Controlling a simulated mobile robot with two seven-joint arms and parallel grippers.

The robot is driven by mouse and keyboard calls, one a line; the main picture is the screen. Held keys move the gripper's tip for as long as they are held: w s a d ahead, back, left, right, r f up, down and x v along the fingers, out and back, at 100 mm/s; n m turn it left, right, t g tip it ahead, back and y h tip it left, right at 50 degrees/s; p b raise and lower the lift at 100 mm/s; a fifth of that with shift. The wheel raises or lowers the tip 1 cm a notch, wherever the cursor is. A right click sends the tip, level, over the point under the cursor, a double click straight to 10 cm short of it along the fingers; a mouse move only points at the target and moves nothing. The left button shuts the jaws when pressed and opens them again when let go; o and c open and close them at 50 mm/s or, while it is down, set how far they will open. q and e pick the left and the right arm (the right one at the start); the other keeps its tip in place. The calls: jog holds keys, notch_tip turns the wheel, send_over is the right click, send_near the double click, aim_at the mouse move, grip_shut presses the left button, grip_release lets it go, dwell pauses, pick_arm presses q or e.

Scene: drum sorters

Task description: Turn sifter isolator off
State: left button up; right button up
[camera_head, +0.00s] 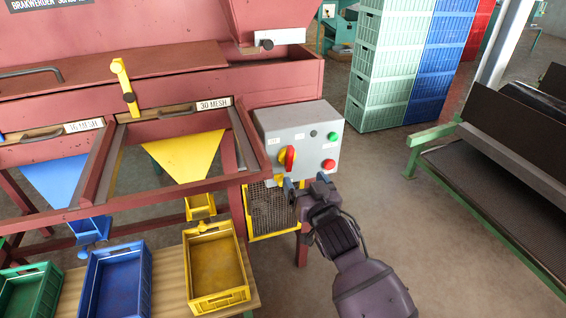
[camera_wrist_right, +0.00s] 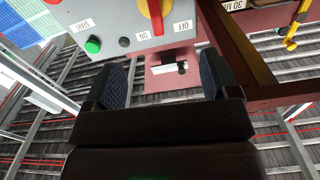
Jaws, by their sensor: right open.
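The sifter isolator (camera_head: 288,157) is a red rotary handle on a yellow round plate, at the lower left of a grey control box (camera_head: 270,125). Its handle looks roughly upright in the head view. In the wrist view the isolator (camera_wrist_right: 157,14) is partly cut off at the top edge, with upside-down ON and OFF labels beside it. My right gripper (camera_head: 306,182) is open and empty, just below and right of the handle, apart from it. Its two fingers (camera_wrist_right: 163,82) are spread below the box in the wrist view. My left gripper is out of view.
A green button (camera_head: 332,136) and a red button (camera_head: 328,164) sit on the same box. The red sifter frame (camera_head: 255,150) and a yellow mesh guard (camera_head: 270,210) are close by on the left. Stacked crates (camera_head: 385,75) stand behind.

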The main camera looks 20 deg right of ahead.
aim_at(291, 157)
jog(key=w+b, duration=0.1)
jog(key=w, duration=1)
jog(key=shift+f, duration=0.15)
jog(key=c, duration=0.9)
